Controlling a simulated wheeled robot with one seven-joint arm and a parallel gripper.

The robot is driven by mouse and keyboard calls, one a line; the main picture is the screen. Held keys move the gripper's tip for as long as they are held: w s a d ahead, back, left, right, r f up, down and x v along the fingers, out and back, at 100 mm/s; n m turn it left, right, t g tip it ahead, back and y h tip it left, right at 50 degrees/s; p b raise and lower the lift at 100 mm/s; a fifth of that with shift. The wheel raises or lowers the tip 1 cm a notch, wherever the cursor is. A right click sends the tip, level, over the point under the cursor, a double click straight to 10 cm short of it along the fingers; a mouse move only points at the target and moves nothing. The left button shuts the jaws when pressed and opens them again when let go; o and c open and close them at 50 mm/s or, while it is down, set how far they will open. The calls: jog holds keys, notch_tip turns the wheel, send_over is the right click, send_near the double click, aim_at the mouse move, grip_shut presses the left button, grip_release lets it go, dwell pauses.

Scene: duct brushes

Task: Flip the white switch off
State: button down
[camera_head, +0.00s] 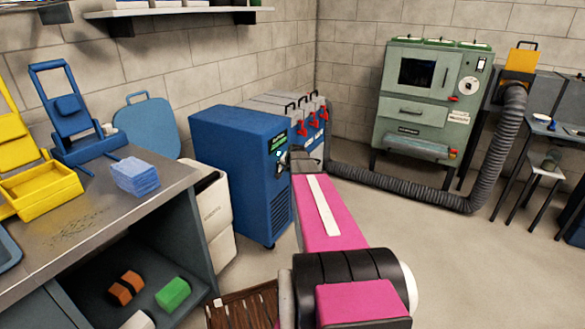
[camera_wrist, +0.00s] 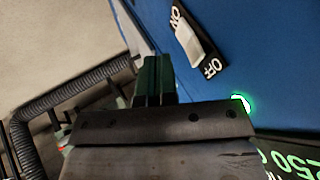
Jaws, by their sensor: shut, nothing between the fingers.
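The white switch (camera_wrist: 188,42) sits on a black plate marked ON and OFF on the blue cabinet (camera_wrist: 266,40). In the wrist view ON is at the upper left and OFF at the lower right. I cannot tell for sure which way it is tipped. My gripper (camera_wrist: 153,68) is shut and empty, its fingertips left of and below the switch in the picture, apparently apart from it. In the head view the blue cabinet (camera_head: 232,170) stands past my arm, with my gripper (camera_head: 286,159) by its front panel. The switch is not clear there.
A lit green ring (camera_wrist: 240,103) and a green display (camera_wrist: 290,160) lie near the switch. Grey units with red handles (camera_head: 300,112) stand behind the cabinet. A workbench (camera_head: 90,215) is on the left. A grey hose (camera_head: 420,185) runs along the right; open floor lies between.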

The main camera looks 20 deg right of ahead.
jog(key=shift+w+a+r, duration=0.15)
jog(key=shift+w+a, duration=0.5)
jog(key=shift+w, duration=0.15)
jog(key=shift+w+a+r, duration=0.15)
jog(key=shift+w+a, duration=0.1)
jog(key=shift+w, duration=0.05)
jog(key=shift+r, duration=0.1)
jog(key=shift+r, duration=0.7)
